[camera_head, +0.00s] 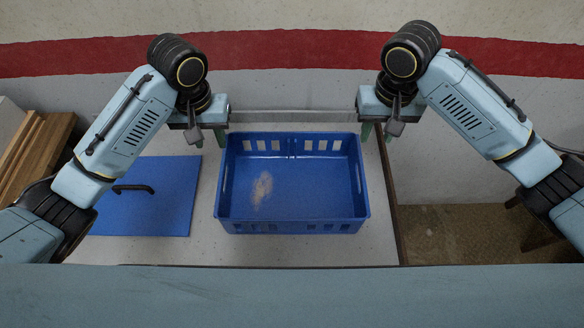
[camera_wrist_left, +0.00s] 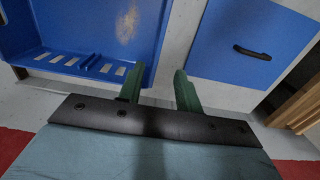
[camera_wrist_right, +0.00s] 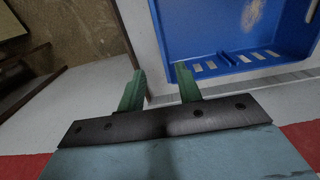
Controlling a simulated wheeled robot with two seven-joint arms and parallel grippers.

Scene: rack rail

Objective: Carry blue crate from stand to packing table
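The blue crate (camera_head: 290,226) sits level on a pale surface in the middle of the head view. It is open-topped, with slots in its walls and a tan patch on its floor. My left gripper (camera_head: 210,139) is open and empty at its far left corner. My right gripper (camera_head: 377,133) is open and empty at the far right corner; the right wrist view shows the same there (camera_wrist_right: 161,84). Finger height above the rim is unclear.
A flat blue panel (camera_head: 170,205) with a dark handle (camera_head: 133,188) lies left of the crate on the pale surface (camera_head: 206,200). Stacked brown boards (camera_head: 45,150) are at far left. A brown floor area (camera_head: 450,220) lies right of the surface's edge. A red-striped wall is behind.

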